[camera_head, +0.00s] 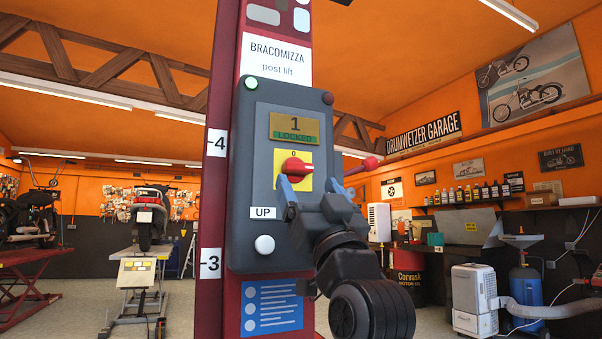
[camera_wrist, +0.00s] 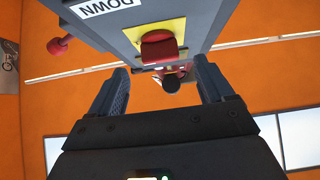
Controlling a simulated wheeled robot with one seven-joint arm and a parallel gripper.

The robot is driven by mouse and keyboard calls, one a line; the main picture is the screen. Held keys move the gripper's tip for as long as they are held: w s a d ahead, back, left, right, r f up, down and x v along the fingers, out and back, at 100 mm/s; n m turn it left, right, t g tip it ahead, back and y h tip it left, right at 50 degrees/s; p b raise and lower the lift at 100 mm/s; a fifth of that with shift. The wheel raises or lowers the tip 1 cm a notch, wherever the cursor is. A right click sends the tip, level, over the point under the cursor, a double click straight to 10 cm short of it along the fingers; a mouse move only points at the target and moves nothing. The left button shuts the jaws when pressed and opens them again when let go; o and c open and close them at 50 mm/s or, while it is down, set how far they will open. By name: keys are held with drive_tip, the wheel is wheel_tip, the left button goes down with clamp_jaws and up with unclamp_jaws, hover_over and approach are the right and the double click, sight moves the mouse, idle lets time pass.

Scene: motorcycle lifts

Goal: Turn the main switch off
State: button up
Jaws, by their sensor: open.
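The main switch (camera_head: 296,169) is a red rotary knob on a yellow plate with a 0 at its top. Its handle lies roughly level, turned away from the 0, with a pale mark at its right end. It sits on the dark control box (camera_head: 240,180), below a display (camera_head: 294,129) reading 1 LOCKED. My gripper (camera_head: 309,187) is open, just in front of and slightly below the knob. In the wrist view the knob (camera_wrist: 158,48) shows between and beyond the fingers of my gripper (camera_wrist: 159,68), with no visible contact.
The box has a green lamp (camera_head: 252,84), a white button (camera_head: 264,245) by an UP label, and a red-ended lever (camera_head: 369,163) projecting at right. The red lift post (camera_head: 213,190) stands behind it. Motorcycles on lifts are far left; a white machine (camera_head: 474,295) stands right.

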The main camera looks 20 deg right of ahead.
sight(301, 172)
drive_tip(key=x, duration=0.5)
drive_tip(key=shift+p, duration=0.3)
drive_tip(key=c, duration=1)
drive_tip(key=shift+c, duration=0.2)
